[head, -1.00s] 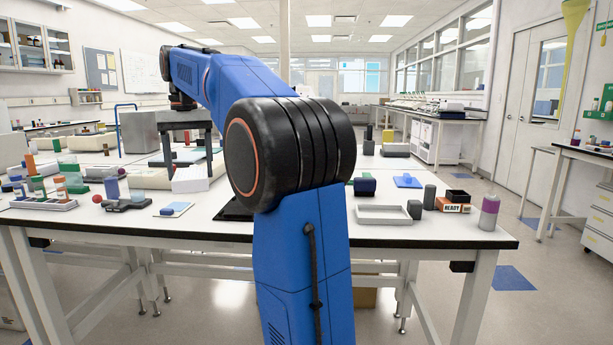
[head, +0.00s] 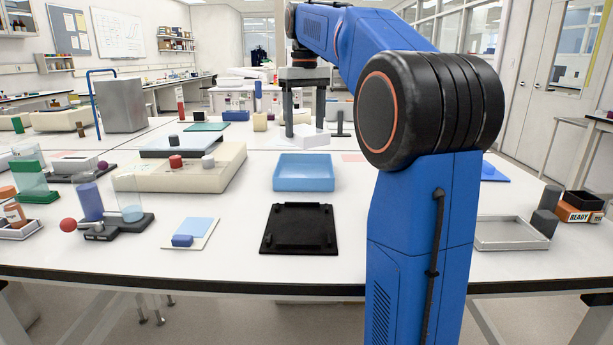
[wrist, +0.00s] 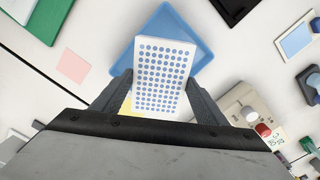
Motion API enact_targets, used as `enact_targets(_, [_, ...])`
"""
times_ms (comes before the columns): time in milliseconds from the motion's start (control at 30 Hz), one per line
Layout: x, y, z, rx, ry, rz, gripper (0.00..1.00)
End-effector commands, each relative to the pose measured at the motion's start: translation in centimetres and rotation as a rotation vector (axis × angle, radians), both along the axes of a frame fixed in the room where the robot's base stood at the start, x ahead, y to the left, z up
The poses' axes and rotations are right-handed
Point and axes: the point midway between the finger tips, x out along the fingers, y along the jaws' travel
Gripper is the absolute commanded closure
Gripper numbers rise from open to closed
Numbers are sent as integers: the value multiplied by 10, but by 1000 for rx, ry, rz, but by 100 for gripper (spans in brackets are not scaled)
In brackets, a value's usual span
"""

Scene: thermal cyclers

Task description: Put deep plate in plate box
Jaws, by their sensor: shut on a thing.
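The deep plate (wrist: 160,80) is white with rows of blue wells. My gripper (wrist: 158,95) is shut on it, one finger along each side. In the head view the plate (head: 309,138) hangs level between the fingers of my gripper (head: 304,128), behind the blue box. The plate box appears to be the light blue open box (head: 303,174), empty, on the table. In the wrist view the box (wrist: 188,28) lies partly beneath and beyond the plate, which covers some of it.
A black flat stand (head: 299,232) lies in front of the box. A beige cycler (head: 190,170) stands to its left. My arm hides the table to the right. A grey tray (head: 512,233) is farther right.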

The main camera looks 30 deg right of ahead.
Motion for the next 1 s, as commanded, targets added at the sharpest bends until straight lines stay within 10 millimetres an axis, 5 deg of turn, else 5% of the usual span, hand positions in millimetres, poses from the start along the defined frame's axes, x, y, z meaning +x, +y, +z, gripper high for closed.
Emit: enact_targets(1000, [1, -1, 1, 1, 0, 1443, 57])
